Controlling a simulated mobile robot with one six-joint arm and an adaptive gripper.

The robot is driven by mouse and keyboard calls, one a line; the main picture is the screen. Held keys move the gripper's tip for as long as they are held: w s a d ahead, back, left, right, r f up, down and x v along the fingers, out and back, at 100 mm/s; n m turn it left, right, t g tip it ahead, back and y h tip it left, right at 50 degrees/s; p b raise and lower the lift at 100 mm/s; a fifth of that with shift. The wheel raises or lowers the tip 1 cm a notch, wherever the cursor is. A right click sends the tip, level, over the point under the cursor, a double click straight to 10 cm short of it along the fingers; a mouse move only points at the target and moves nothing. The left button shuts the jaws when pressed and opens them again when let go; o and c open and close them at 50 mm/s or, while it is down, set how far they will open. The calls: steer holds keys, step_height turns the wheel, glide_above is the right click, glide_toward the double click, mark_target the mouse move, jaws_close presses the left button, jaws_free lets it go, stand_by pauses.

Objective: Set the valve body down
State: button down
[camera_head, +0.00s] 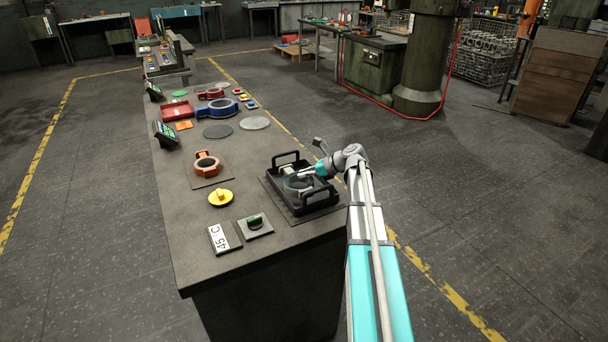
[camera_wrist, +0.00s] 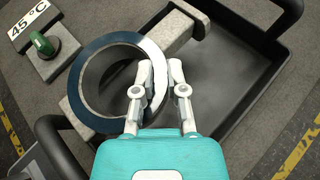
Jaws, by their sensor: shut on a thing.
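The valve body (camera_wrist: 84,72) is a thick ring with a dark blue rim and a pale patch on its right side in the wrist view. In the head view the ring (camera_head: 298,184) is inside the black handled tray (camera_head: 319,205). My gripper (camera_wrist: 160,72) is shut on the ring's right wall, one finger inside the opening and one outside. It also shows in the head view (camera_head: 308,172). Pale grey bars (camera_wrist: 183,33) show beside and partly under the ring. I cannot tell whether the ring rests on them or hangs just above.
A "45 °C" sign (camera_head: 223,238), a green knob on a plate (camera_head: 254,224), a yellow disc (camera_head: 220,198) and an orange ring (camera_head: 207,164) lie left of the tray. The tray's handles (camera_wrist: 52,140) rise beside the ring. The tray floor right of my gripper is clear.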

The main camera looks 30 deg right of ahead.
mark_target(306, 182)
steer(key=shift+f, duration=0.1)
stand_by(0.4)
steer(key=shift+f+b, duration=1.8)
steer(key=shift+b, duration=0.1)
steer(key=c, duration=0.7)
jaws_free()
steer(key=shift+f, duration=0.1)
steer(key=shift+s+d+r, duration=0.2)
steer(key=shift+r, duration=0.1)
steer(key=p+v, duration=0.5)
steer(key=v, duration=0.5)
steer(key=shift+s+d+r, duration=0.1)
steer(key=shift+d+r, duration=0.05)
steer(key=shift+s+d+r+p, duration=0.1)
steer(key=shift+s+d+p, duration=0.2)
steer(key=shift+d+p, duration=0.1)
